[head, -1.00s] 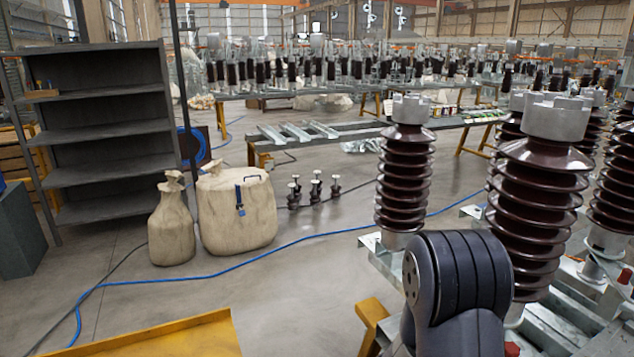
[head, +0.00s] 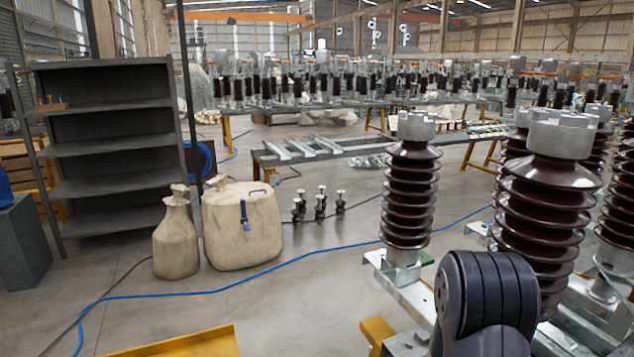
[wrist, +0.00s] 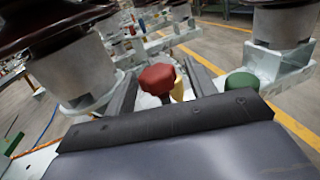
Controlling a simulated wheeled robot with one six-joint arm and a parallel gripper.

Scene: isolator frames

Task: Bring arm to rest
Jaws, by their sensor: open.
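My arm (head: 486,305) shows at the lower right of the head view as a dark, bent link in front of the brown insulators. My gripper is out of sight there. In the wrist view my gripper (wrist: 160,70) is open, with its two dark fingers apart. A red knob (wrist: 157,79) shows between the fingers, with a yellow piece (wrist: 178,90) beside it. A green knob (wrist: 242,83) is just right of the right finger. I cannot tell how far the knobs are from the fingers. Nothing is seen held.
Ribbed brown insulators (head: 410,195) and (head: 545,215) stand on metal frames close to my arm. Canvas bags (head: 242,225), a grey shelf (head: 110,150) and a low bench (head: 340,151) lie further off. A blue hose (head: 255,276) crosses the open floor.

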